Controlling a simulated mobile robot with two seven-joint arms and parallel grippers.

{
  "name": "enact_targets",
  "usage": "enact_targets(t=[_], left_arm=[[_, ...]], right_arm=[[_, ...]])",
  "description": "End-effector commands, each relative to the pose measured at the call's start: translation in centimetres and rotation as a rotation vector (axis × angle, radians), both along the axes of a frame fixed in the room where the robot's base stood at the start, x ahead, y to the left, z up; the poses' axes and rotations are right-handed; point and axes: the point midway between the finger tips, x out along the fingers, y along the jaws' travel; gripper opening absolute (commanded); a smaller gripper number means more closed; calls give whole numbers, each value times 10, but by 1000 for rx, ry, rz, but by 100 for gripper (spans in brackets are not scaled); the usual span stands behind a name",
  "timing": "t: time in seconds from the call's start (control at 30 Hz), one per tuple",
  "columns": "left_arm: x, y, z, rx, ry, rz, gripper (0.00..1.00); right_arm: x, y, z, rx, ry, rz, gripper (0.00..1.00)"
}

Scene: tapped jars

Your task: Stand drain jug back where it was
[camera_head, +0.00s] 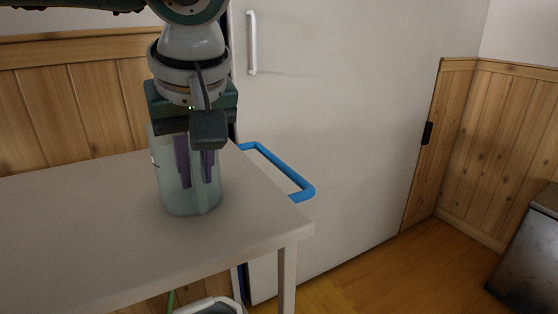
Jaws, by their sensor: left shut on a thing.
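A translucent pale blue-green jug (187,200) is upright at the right end of the white table (85,230). Its base looks to be at the tabletop, but I cannot tell whether it touches. My left gripper (196,165) comes down from above and is shut on the jug. Its purple-grey fingers overlap the jug's upper part, and the gripper body hides the jug's top. My right gripper is not in view.
A blue rail handle (285,172) sticks out by the table's right edge. Behind stands a large white door panel (340,120) with a white handle (252,42). A pale container (212,306) is below the table. The tabletop left of the jug is clear.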

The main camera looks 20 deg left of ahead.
Motion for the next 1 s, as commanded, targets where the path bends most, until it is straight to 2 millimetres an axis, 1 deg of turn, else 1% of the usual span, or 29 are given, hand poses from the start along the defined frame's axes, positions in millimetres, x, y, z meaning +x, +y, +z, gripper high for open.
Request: enact_targets(t=[0.1, 0.13, 0.4, 0.43, 0.63, 0.73, 0.87, 1.0], left_arm=[[0, 0, 0, 0, 0, 0, 0], [0, 0, 0, 0, 0, 0, 21], [0, 0, 0, 0, 0, 0, 52], [0, 0, 0, 0, 0, 0, 53], [0, 0, 0, 0, 1, 0, 53], [-1, -2, 4, -1, 0, 0, 53], [-5, -7, 23, -2, -2, -3, 53], [-13, -16, 50, 0, -3, -3, 53]], right_arm=[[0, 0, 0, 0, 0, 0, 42], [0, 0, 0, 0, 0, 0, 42], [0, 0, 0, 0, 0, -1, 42], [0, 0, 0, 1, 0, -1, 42], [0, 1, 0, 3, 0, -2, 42], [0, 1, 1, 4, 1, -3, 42], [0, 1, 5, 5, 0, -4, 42], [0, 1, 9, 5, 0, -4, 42]])
